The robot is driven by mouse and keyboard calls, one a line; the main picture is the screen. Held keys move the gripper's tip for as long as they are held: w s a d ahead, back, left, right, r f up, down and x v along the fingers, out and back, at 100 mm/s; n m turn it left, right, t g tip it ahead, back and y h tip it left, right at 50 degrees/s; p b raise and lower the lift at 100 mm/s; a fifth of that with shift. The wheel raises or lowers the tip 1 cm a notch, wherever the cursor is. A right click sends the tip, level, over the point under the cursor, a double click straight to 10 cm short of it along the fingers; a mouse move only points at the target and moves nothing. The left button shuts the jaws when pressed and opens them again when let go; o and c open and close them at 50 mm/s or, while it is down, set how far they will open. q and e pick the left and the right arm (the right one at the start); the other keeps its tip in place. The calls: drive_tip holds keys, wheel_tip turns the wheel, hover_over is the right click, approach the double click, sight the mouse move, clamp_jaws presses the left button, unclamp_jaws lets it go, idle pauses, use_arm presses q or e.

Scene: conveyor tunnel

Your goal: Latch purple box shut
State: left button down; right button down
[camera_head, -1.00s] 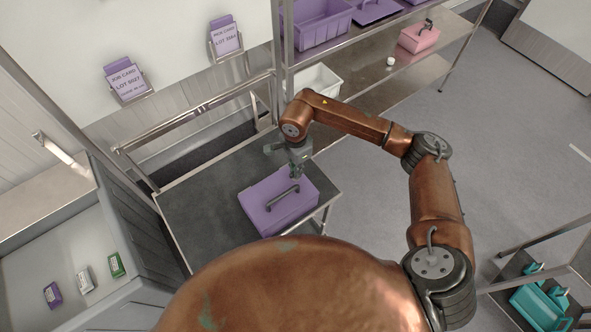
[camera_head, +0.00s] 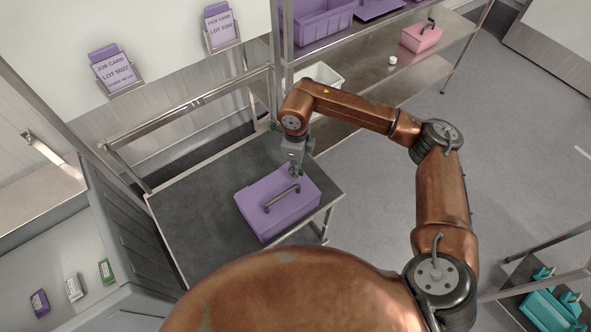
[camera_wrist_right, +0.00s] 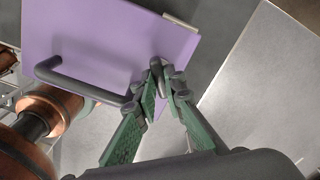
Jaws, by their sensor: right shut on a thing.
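The purple box (camera_head: 278,208) sits with its lid down on the dark top of a metal table (camera_head: 190,215). Its dark bar handle (camera_head: 282,198) lies across the lid. In the right wrist view the purple lid (camera_wrist_right: 105,40) fills the upper left, with the handle (camera_wrist_right: 75,88) below and a small pale metal fitting (camera_wrist_right: 181,22) on its edge. My right gripper (camera_head: 295,173) is at the box's far edge. My left gripper is out of view.
A shelf rack behind holds a purple bin (camera_head: 322,25), a white bin (camera_head: 322,77) and a pink box (camera_head: 421,38). A grey tray (camera_head: 60,260) with several small packs stands at left. The tabletop left of the box is clear.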

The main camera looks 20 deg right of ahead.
drive_tip(key=m+b, duration=0.1)
drive_tip(key=m, duration=0.2)
drive_tip(key=shift+m, duration=0.4)
drive_tip(key=shift+m+b, duration=0.55)
drive_tip(key=shift+m, duration=1.25)
drive_tip(key=c, duration=2)
unclamp_jaws()
drive_tip(key=shift+r, duration=0.15)
wheel_tip(320, 180, up, 12)
drive_tip(key=shift+f, duration=0.15)
